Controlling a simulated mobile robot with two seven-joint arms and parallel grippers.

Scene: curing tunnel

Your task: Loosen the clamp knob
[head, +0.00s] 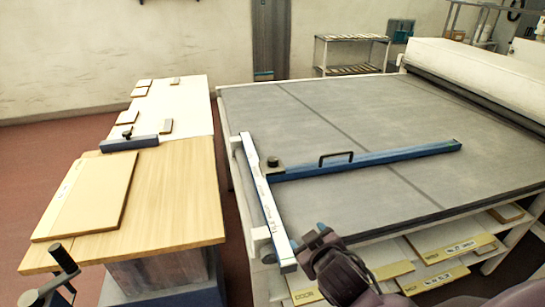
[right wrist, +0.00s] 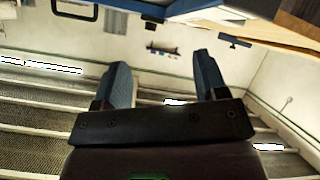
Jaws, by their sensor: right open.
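The clamp knob (head: 273,163) is black and stands on the near-left end of the blue fence bar (head: 370,160), by the white guide rail (head: 264,200) on the grey table's left edge. A black loop handle (head: 336,157) is on the bar to its right. My right gripper (head: 318,238) is at the table's near edge, below and right of the knob and apart from it. The right wrist view shows its two blue fingers (right wrist: 160,65) spread, with nothing between them. A blue bar (right wrist: 185,8) crosses the top there.
A wooden side table (head: 180,190) with a flat board (head: 90,195) and a blue block (head: 130,143) stands left, across a narrow gap. Labelled boards (head: 435,280) lie on the shelf below the grey table. The grey tabletop (head: 340,110) is mostly clear.

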